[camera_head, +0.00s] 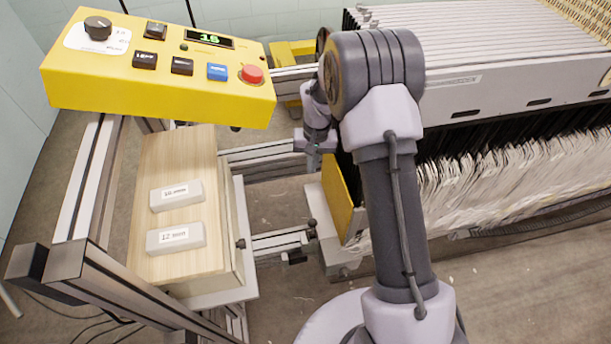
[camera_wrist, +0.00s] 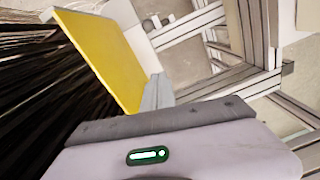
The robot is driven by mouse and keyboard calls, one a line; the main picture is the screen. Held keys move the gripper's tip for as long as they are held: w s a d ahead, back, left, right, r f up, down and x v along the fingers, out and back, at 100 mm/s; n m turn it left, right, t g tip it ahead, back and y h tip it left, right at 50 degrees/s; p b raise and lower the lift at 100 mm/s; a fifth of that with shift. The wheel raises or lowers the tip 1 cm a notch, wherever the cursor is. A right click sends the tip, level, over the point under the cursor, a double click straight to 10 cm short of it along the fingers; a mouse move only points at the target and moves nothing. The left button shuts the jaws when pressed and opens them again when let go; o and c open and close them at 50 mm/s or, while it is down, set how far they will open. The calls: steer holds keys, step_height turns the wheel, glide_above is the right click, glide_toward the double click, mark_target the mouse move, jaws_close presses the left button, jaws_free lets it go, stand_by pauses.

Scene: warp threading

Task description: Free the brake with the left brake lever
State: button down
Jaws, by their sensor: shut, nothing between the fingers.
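My gripper (camera_wrist: 157,92) shows in the wrist view as grey fingers closed together, with nothing between them. It is beside the yellow side plate (camera_wrist: 100,58) of the machine, in front of aluminium frame bars. In the head view my arm reaches away from me and its wrist end hangs left of the machine; the fingertips are too small to make out there. I cannot pick out the left brake lever for certain in either view. Small dark knobs (camera_head: 311,223) show on the lower frame near the yellow plate. My gripper does not visibly touch anything.
A yellow control panel (camera_head: 160,75) with a red button stands at the upper left. Below it a wooden box (camera_head: 150,262) carries two labelled grey blocks. Aluminium rails (camera_head: 280,243) run between box and machine. Stacked frames with dense white threads (camera_head: 520,180) fill the right.

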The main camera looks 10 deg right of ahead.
step_height(320, 180, down, 7)
steer(key=shift+s+d+g, duration=0.15)
steer(key=shift+d+g, duration=0.1)
steer(key=shift+g, duration=0.15)
steer(key=b, duration=0.4)
glide_toward(312, 229)
steer(key=w+f, duration=0.3)
steer(key=shift+d+f, duration=0.15)
steer(key=shift+d, duration=0.05)
